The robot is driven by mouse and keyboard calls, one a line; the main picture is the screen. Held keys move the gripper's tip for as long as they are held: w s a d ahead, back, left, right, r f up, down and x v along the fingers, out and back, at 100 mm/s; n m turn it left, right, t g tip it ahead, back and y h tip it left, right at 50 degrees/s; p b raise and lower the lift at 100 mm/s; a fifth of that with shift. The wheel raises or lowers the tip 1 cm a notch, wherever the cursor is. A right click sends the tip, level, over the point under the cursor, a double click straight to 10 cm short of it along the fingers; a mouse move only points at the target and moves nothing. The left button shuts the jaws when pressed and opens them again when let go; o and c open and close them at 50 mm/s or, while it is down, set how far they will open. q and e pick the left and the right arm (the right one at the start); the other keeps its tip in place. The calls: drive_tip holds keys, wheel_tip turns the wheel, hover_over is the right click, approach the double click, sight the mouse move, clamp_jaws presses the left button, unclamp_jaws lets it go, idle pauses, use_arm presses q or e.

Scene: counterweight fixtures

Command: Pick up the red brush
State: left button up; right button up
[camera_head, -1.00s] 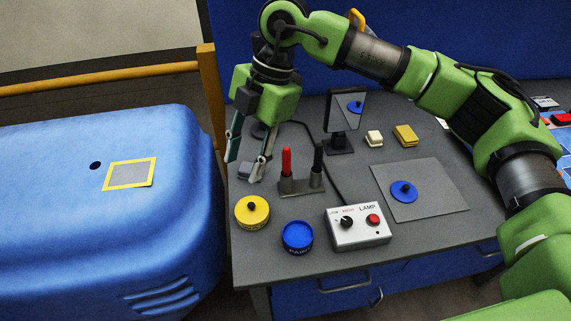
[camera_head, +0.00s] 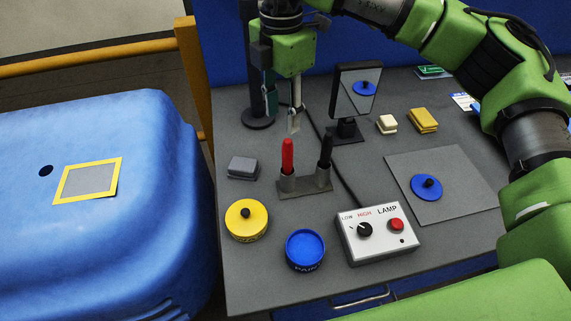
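The red brush (camera_head: 287,156) stands upright in the left side of a grey two-place holder (camera_head: 306,188). A black brush (camera_head: 326,149) stands in the holder's right side. My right gripper (camera_head: 281,116) points down just above and behind the red brush in the picture. Its two fingers are apart with nothing between them. I cannot tell its exact height over the brush. My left gripper is not in view.
A grey block (camera_head: 242,167), yellow tin (camera_head: 246,218), blue paint tin (camera_head: 305,250) and lamp control box (camera_head: 379,238) stand around the holder. A mirror (camera_head: 355,92) stands behind. A blue lid (camera_head: 427,187) lies on a grey mat (camera_head: 456,200).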

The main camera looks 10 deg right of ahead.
sight(288, 158)
drive_tip(key=shift+w+f, duration=0.15)
drive_tip(key=shift+f, duration=0.3)
drive_tip(key=f, duration=0.2)
drive_tip(key=f+p, duration=0.1)
drive_tip(key=f, duration=0.1)
drive_tip(key=f+p, duration=0.1)
drive_tip(key=f, duration=0.1)
drive_tip(key=shift+s+f, duration=0.3)
drive_tip(key=shift+f, duration=0.1)
drive_tip(key=shift+f+p, duration=0.3)
drive_tip(key=shift+f, duration=0.05)
drive_tip(key=f+p, duration=0.1)
drive_tip(key=f, duration=0.1)
drive_tip(key=d+f+p, duration=0.1)
drive_tip(key=f+p, duration=0.1)
drive_tip(key=shift+s+f, duration=0.15)
drive_tip(key=shift+f, duration=0.55)
drive_tip(key=c, duration=1)
